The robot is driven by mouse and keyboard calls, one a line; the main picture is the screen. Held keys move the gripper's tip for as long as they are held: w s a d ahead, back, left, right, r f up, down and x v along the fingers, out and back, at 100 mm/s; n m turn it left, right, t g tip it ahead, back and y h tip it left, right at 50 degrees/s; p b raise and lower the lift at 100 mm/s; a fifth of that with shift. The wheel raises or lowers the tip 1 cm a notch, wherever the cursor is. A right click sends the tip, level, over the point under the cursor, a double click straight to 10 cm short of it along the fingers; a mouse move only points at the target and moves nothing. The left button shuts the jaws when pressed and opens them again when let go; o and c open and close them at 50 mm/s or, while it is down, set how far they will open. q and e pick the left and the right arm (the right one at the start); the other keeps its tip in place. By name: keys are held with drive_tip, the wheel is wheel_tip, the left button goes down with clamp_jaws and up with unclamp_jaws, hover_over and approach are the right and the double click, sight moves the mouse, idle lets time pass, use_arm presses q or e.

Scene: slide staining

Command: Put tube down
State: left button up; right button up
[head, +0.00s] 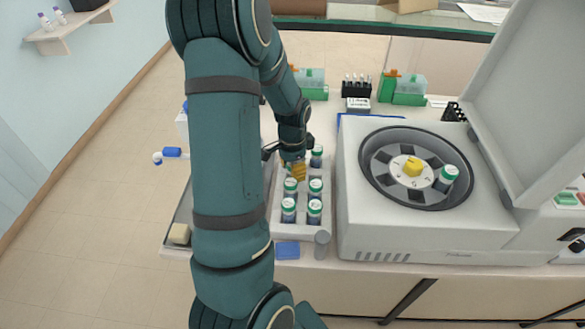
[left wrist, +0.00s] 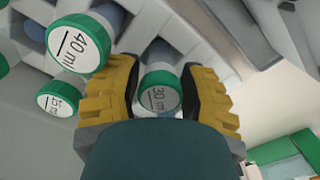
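My left gripper (head: 297,170) is over the far end of the white tube rack (head: 272,226) in the head view. In the left wrist view its yellow fingers (left wrist: 160,82) stand on both sides of a green-capped tube marked 30 ml (left wrist: 160,98). The dark pads appear to press on the cap, so the gripper looks shut on this tube. Its lower end is hidden, so I cannot tell whether it rests in the rack. A 40 ml tube (left wrist: 80,42) is close on the left. My right gripper is not in view.
Several green-capped tubes (head: 315,186) stand in the rack. A centrifuge (head: 365,225) with its lid open and a tube (head: 446,178) in its rotor is on the right. A grey cylinder (head: 322,244) and a blue item (head: 287,250) are at the table's front.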

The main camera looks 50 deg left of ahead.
use_arm(q)
drive_tip(key=shift+r, duration=0.1)
drive_tip(key=shift+r, duration=0.3)
wheel_tip(320, 180, up, 11)
drive_tip(key=shift+f+p, duration=0.2)
drive_tip(key=shift+p, duration=0.9)
drive_tip(key=shift+r, duration=0.8)
